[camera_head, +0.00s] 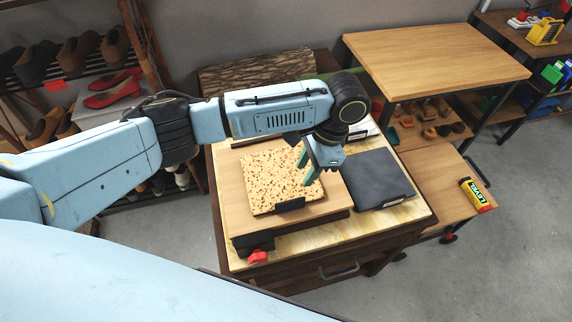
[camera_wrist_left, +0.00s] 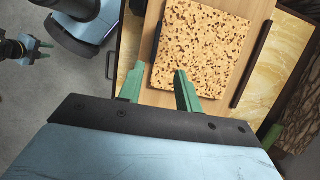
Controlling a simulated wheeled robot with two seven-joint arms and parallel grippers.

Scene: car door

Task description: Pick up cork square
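The cork square (camera_head: 268,180) is a tan, dark-speckled slab lying flat on a wooden board (camera_head: 230,172) on the workbench. It also shows in the left wrist view (camera_wrist_left: 200,48), ahead of the fingertips. My left gripper (camera_head: 304,173) reaches in from the left and points down by the right edge of the cork square. My right gripper (camera_wrist_left: 44,49) shows small at the left of the left wrist view, fingers apart and empty.
A dark grey slab (camera_head: 376,180) lies right of the board on the bench. A black clip (camera_head: 290,205) stands at the cork's front edge. A red knob (camera_head: 258,257) is at the board's front corner. A shoe rack (camera_head: 80,75) stands left, and a wooden table (camera_head: 435,55) behind right.

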